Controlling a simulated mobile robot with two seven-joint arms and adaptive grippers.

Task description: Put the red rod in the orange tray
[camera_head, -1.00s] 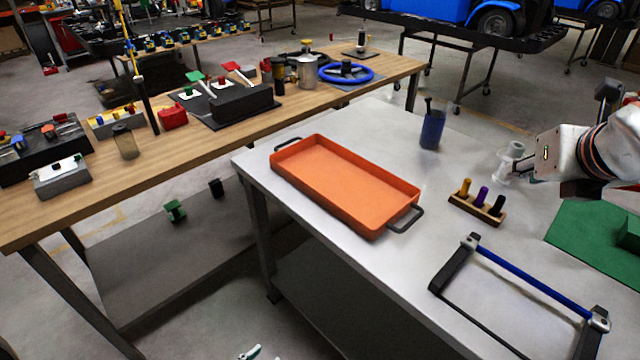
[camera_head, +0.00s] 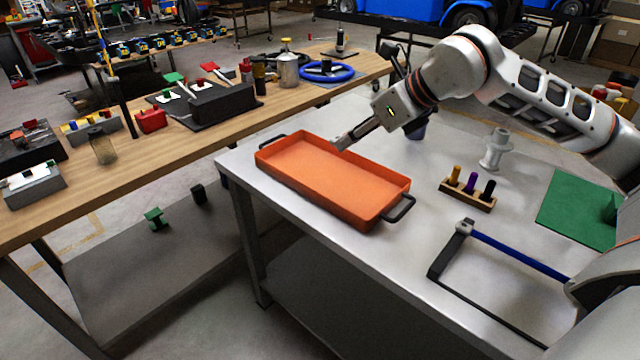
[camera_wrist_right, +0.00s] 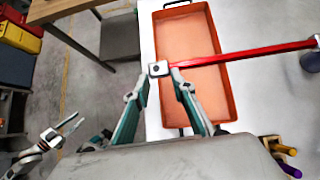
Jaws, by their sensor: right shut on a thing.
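The orange tray (camera_head: 385,214) lies on the grey metal table, seemingly empty, with dark handles at both ends. My right gripper (camera_head: 342,143) is above its back rim in the head view. In the right wrist view, the red rod (camera_wrist_right: 255,52) has a grey end block between the tips of my right gripper (camera_wrist_right: 159,70), which is shut on it. The rod reaches right across the tray (camera_wrist_right: 190,35) to near a dark cup. I cannot see the rod in the head view. My left gripper (camera_wrist_right: 94,124) shows open and empty at the left of the wrist view.
A dark blue cup (camera_head: 418,132) stands behind my right wrist. A white stand (camera_head: 495,150), a wooden block with coloured pegs (camera_head: 456,196), a blue-barred frame (camera_head: 520,254) and a green mat (camera_head: 577,210) lie to the tray's right. A wooden bench (camera_head: 130,150) is at the left.

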